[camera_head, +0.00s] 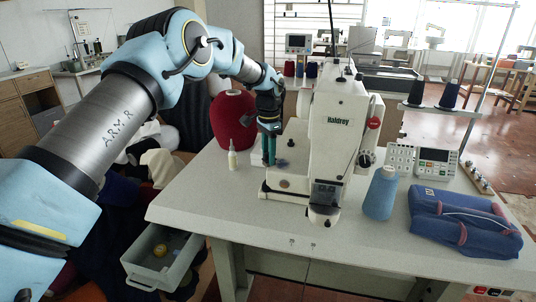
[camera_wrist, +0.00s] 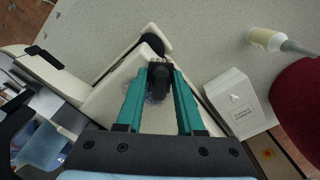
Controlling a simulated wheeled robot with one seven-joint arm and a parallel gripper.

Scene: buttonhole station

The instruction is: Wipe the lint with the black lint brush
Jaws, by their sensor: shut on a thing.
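My gripper (camera_wrist: 158,92) is shut on the black lint brush (camera_wrist: 159,76), seen between its teal fingers in the wrist view. In the head view, my gripper (camera_head: 268,148) points down at the left side of the white sewing machine (camera_head: 335,125), over its bed; the brush is hard to make out there. I cannot tell whether the brush touches the bed.
A red thread cone (camera_head: 232,122) and a small bottle (camera_head: 232,158) stand left of the machine. A white box (camera_wrist: 238,102) lies close by in the wrist view. A blue cone (camera_head: 381,192) and folded blue cloth (camera_head: 465,222) are at right. The front left tabletop is clear.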

